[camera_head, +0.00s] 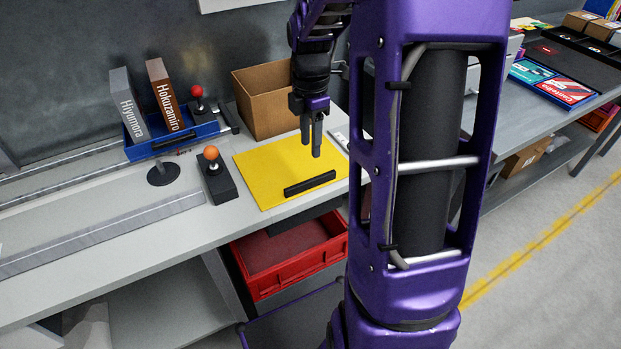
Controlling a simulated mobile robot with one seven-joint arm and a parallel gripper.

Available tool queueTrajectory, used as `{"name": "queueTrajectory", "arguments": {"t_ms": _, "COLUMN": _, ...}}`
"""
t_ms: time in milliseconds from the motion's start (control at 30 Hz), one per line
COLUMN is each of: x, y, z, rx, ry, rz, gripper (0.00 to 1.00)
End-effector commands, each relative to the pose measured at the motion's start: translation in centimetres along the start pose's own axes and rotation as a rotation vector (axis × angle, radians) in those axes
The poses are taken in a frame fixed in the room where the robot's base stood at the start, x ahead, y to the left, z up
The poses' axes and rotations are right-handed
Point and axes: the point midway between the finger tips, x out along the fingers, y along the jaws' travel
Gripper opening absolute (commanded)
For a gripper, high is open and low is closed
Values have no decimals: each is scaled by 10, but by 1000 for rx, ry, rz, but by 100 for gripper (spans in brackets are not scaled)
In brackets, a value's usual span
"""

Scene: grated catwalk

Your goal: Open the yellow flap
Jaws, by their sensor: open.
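The yellow flap (262,171) lies flat in the grey worktop, and I see no gap along its edges. A black bar handle (309,184) sits on it near its front edge. My gripper (311,152) points down above the flap's right half, behind the handle in the picture. Its two dark fingers are apart with nothing between them. I cannot tell how high the fingertips are above the flap. My purple arm hides the area just right of the flap.
Left of the flap stands a black box with an orange ball-top lever (211,154). A cardboard box (264,100) stands behind the flap. A blue tray (170,138) holds two upright binders, with a red-topped lever (197,93) beside it. A red crate (290,262) is below the worktop.

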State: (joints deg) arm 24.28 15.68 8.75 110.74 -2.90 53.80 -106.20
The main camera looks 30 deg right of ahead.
Motion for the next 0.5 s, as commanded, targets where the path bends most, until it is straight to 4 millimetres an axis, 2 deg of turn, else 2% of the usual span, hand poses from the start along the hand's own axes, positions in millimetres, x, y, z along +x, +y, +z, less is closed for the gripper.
{"name": "queueTrajectory", "arguments": {"t_ms": 33, "x": 16, "y": -1, "z": 0, "rx": 0, "ry": 2, "rz": -5, "gripper": 45}}
{"name": "queueTrajectory", "arguments": {"t_ms": 200, "x": 53, "y": -1, "z": 0, "rx": 1, "ry": 1, "rz": -4, "gripper": 45}}
{"name": "queueTrajectory", "arguments": {"t_ms": 400, "x": 90, "y": -1, "z": 0, "rx": 0, "ry": 1, "rz": -4, "gripper": 45}}
{"name": "queueTrajectory", "arguments": {"t_ms": 500, "x": 103, "y": 0, "z": 0, "rx": 0, "ry": 1, "rz": -3, "gripper": 45}}
